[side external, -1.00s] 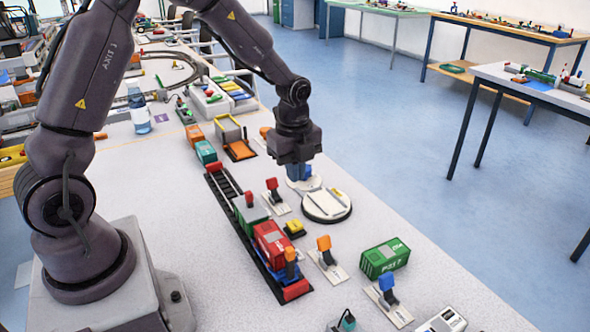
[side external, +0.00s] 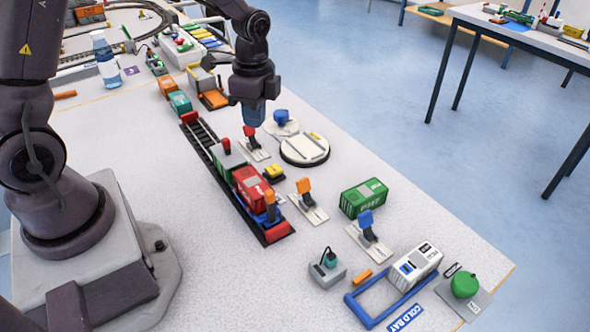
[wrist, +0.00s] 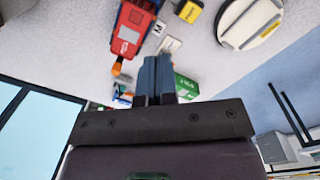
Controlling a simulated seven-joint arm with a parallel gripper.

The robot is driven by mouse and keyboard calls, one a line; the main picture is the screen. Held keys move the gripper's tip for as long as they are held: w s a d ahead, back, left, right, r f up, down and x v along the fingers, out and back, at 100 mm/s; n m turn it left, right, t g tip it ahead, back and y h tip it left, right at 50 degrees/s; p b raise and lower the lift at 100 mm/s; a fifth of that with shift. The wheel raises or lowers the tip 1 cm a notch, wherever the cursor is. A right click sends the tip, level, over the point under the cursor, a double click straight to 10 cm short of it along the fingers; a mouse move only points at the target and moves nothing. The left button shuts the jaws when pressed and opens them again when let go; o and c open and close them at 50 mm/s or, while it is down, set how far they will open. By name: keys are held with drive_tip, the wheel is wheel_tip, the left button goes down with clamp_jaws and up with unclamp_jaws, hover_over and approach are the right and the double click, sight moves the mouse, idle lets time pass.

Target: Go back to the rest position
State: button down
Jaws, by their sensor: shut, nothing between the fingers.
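My gripper (side external: 253,114) is above the table, left of the white turntable (side external: 304,149) and the round base with a blue knob (side external: 281,118). Its blue fingers point down, are shut and hold nothing. In the wrist view the shut fingers (wrist: 155,78) show in the middle, with a red container (wrist: 130,30) and the yellow block (wrist: 188,10) beyond them. The space between the fingertips and the table cannot be judged exactly.
A track (side external: 207,150) carries green and red containers. Levers with red, orange and blue (side external: 367,226) handles stand beside it. A green container (side external: 363,198) and a white container (side external: 416,265) by a blue frame (side external: 357,309) are nearer the front. The table's right edge is clear.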

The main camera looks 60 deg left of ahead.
drive_tip(key=s+d+r+n+t, duration=0.3)
drive_tip(key=s+r+n, duration=0.2)
drive_tip(key=s+r, duration=0.2)
drive_tip(key=s+d+r+n+t, duration=0.3)
drive_tip(key=s+r+n, duration=0.2)
drive_tip(key=r, duration=0.5)
drive_tip(key=s, duration=0.2)
drive_tip(key=shift+s+d+r, duration=0.25)
drive_tip(key=shift+s+r, duration=0.15)
